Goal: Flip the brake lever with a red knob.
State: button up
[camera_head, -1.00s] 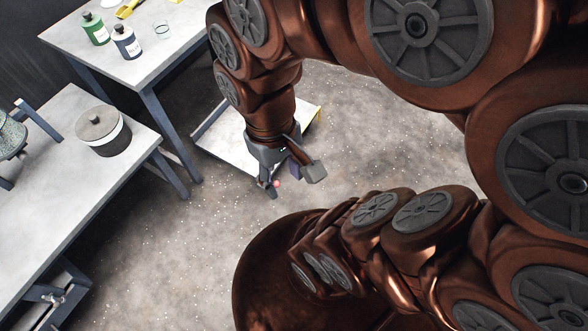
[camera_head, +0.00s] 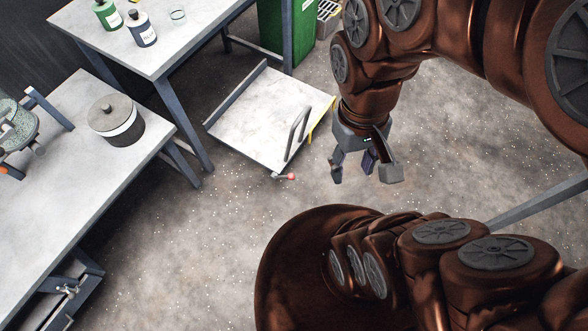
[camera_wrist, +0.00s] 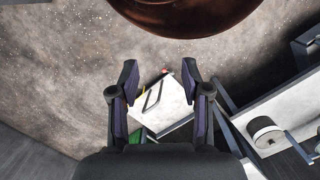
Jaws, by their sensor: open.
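The brake lever with its red knob (camera_head: 291,177) sticks out low at the near corner of a white cart (camera_head: 240,132) in the head view. In the wrist view the red knob (camera_wrist: 165,71) shows small and far off, between the fingers. My gripper (camera_head: 362,180) is open and empty. In the head view it hangs above the floor, to the right of the cart and the knob, and apart from both. The wrist view shows my two fingers (camera_wrist: 158,84) spread. How the lever joins the cart is too small to tell.
A grey handle (camera_head: 297,132) stands up on the cart. Tables with bottles and a lidded pot (camera_head: 117,120) are at the left. A green bin (camera_head: 287,30) stands behind the cart. The floor around my gripper is clear.

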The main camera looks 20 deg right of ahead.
aim_at(292, 175)
jog(key=z, duration=0.8)
jog(key=k, duration=0.9)
jog(key=u, duration=1.15)
jog(key=i, duration=0.5)
jog(key=z, duration=0.05)
